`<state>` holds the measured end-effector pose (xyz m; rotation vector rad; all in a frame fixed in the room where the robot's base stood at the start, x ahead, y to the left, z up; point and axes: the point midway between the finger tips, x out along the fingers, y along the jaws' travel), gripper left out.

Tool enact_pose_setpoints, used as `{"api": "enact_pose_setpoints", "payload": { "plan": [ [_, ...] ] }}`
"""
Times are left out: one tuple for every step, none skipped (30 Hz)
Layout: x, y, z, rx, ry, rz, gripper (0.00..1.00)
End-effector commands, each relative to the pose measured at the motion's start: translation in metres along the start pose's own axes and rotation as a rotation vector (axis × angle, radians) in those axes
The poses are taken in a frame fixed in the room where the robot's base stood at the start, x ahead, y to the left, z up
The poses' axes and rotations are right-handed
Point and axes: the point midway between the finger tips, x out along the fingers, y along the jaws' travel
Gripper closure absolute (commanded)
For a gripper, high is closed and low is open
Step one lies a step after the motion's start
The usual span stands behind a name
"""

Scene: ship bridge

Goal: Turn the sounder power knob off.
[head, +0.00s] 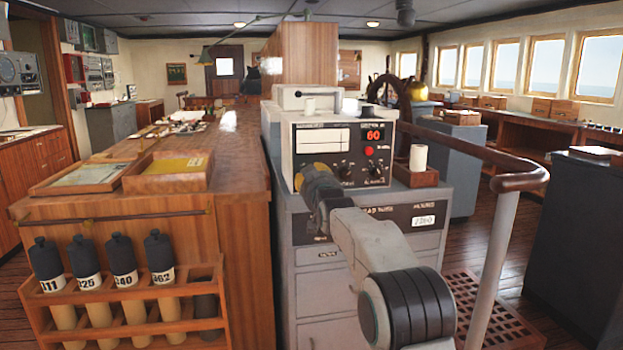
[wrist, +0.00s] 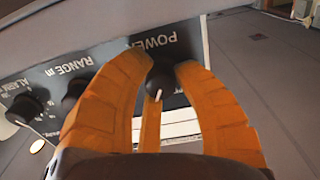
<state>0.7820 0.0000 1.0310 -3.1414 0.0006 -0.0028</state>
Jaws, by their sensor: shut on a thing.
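The sounder (head: 310,165) is a white box with a red lit display reading 60, standing on a grey cabinet. In the wrist view its dark panel appears upside down. The black power knob (wrist: 161,76), beside the label POWER, sits between the orange fingers of my gripper (wrist: 163,68). The fingers are closed around the knob, one on each side. A white pointer line on the knob points down in that picture. In the head view my gripper (head: 318,183) is against the lower left of the sounder's front and hides the power knob.
The range knob (wrist: 75,92) and the alarm knob (wrist: 26,108) sit left of the fingers in the wrist view. A white cup (head: 418,158) stands right of the sounder. A handrail (head: 515,180) curves at right; a wooden counter (head: 240,165) is at left.

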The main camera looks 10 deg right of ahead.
Motion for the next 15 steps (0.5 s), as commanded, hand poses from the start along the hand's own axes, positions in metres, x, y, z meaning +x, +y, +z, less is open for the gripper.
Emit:
{"api": "enact_pose_setpoints", "payload": {
  "plan": [
    [0.0002,-0.0003,0.001,0.0,-0.002,0.0,0.89],
    [0.0002,-0.0003,0.0011,0.0,-0.002,0.0,0.91],
    [0.0002,-0.0004,0.0012,0.0,-0.002,0.0,0.95],
    [0.0002,-0.0004,0.0013,0.0,-0.003,0.0,0.98],
    [0.0002,-0.0004,0.0013,0.0,-0.003,0.0,1.0],
    [0.0002,-0.0004,0.0014,0.0,-0.003,-0.001,1.0],
    [0.0002,-0.0004,0.0015,0.0,-0.003,-0.001,1.0],
    [0.0003,-0.0004,0.0016,0.0,-0.003,-0.001,1.0],
    [0.0003,-0.0004,0.0016,-0.001,-0.003,-0.001,1.0],
    [0.0003,-0.0004,0.0017,-0.003,-0.003,-0.001,1.0],
    [0.0003,-0.0004,0.0018,-0.005,-0.003,-0.001,1.0],
    [0.0003,-0.0004,0.0018,-0.011,-0.003,-0.001,1.0],
    [0.0003,-0.0004,0.0019,-0.016,-0.004,-0.001,1.0],
    [0.0004,-0.0004,0.002,-0.023,-0.004,-0.001,1.0],
    [0.0004,-0.0004,0.0021,-0.035,-0.004,-0.001,1.0]
  ]
}}
